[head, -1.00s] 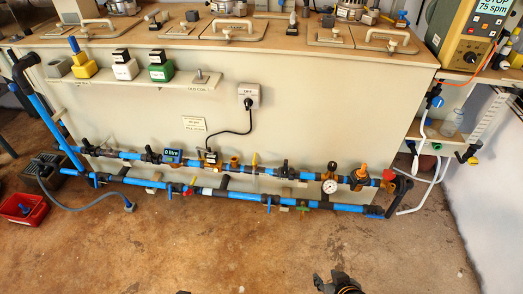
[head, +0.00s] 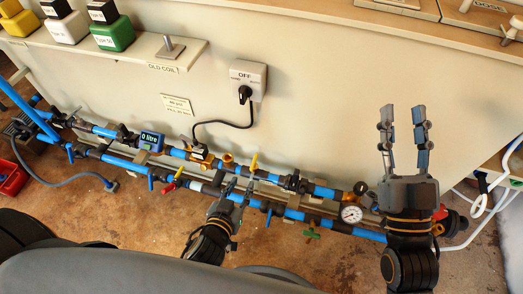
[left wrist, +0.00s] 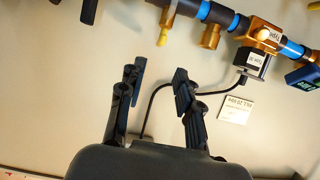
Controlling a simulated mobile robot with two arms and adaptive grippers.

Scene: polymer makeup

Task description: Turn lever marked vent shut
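I cannot read a vent label on any lever. A yellow lever (head: 254,163) stands up from the upper pipe; a yellow handle also shows in the left wrist view (left wrist: 163,36). A red-handled lever (head: 170,186) and several blue levers (head: 151,182) sit on the lower pipe, with a green handle (head: 311,235) further right. My left gripper (head: 240,185) is at the pipes, right of the red lever and just below the yellow one. Its fingers are apart and empty in the left wrist view (left wrist: 158,78). My right gripper (head: 404,110) is raised, open and empty.
Two blue-and-black pipes run low along the cream cabinet front. A blue meter (head: 151,141), a pressure gauge (head: 351,214) and a switch box (head: 246,80) with a hanging black cable are nearby. A shelf (head: 170,52) juts out above. The cabinet front at right is bare.

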